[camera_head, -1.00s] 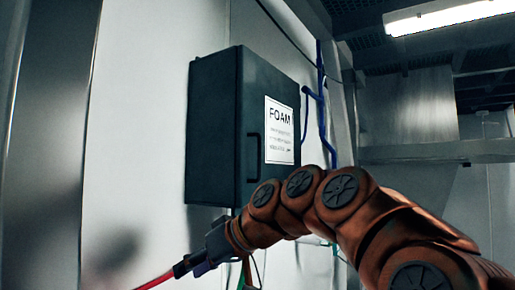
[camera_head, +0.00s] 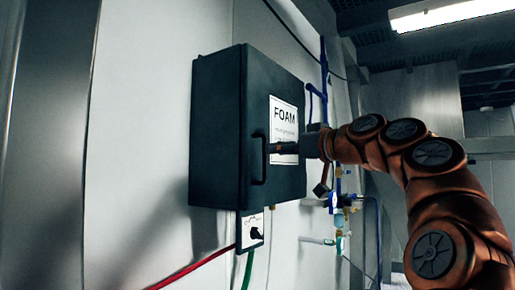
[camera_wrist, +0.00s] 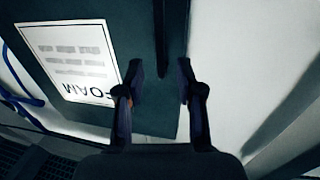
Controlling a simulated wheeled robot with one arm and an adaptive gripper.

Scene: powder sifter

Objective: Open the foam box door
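The foam box (camera_head: 215,130) is a dark green wall cabinet, and its door (camera_head: 285,85) with a white FOAM label (camera_head: 283,118) looks closed. A dark bar handle (camera_head: 259,158) stands upright on the door. My gripper (camera_head: 278,148) is at the door, just right of the handle and in front of the label's lower part. In the wrist view, my gripper (camera_wrist: 160,80) has its fingers spread apart. The handle (camera_wrist: 160,38) shows as a dark bar lined up with the gap between them. I cannot tell whether the fingers touch the handle.
Below the box are a small switch plate (camera_head: 252,230), a red hose (camera_head: 195,268) and a green hose (camera_head: 248,268). Blue pipes and valves (camera_head: 340,200) run on the wall right of the box. The wall left of the box is clear.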

